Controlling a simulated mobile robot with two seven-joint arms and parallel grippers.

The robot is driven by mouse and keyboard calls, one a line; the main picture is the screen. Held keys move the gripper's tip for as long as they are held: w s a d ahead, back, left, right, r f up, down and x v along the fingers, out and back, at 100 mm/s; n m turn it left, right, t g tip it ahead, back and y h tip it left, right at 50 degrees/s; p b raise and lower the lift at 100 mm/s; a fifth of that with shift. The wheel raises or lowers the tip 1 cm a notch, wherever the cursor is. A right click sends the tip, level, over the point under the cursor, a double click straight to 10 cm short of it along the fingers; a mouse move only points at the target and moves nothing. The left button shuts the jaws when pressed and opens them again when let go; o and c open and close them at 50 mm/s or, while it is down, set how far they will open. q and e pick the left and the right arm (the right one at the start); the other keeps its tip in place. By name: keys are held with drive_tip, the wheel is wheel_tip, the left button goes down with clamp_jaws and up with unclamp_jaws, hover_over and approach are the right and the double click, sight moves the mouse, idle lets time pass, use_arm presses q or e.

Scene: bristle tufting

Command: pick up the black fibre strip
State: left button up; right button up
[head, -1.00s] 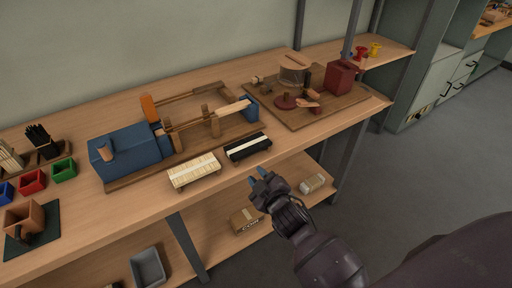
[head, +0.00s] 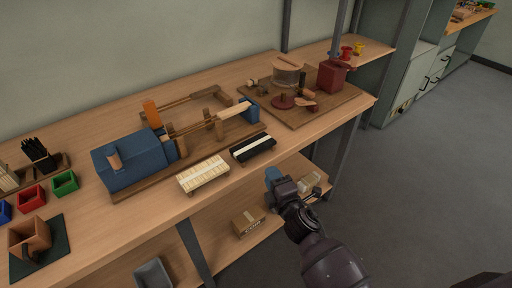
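The black fibre strip (head: 253,149), dark with a pale band along its top, lies near the front edge of the wooden bench (head: 130,233). A similar cream strip (head: 203,175) lies just left of it. My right gripper (head: 272,175) has blue fingertips and is in front of the bench edge, below and slightly right of the black strip, apart from it. Its fingers overlap in this view, so their opening is unclear. Nothing is seen in them. My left gripper is out of view.
Behind the strips stands a blue machine (head: 128,160) on a wooden base. A board (head: 337,103) with a dark red box (head: 331,76) and small parts is at right. Small coloured bins (head: 65,182) are at left. A lower shelf holds a cardboard box (head: 248,221).

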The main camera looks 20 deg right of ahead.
sight(257, 151)
drive_tip(key=shift+w+a+b, duration=0.2)
drive_tip(key=shift+w+b, duration=0.1)
drive_tip(key=shift+w, duration=2.4)
drive_tip(key=shift+w+a+b, duration=0.2)
drive_tip(key=shift+w+b, duration=0.1)
drive_tip(key=shift+w, duration=2.35)
clamp_jaws()
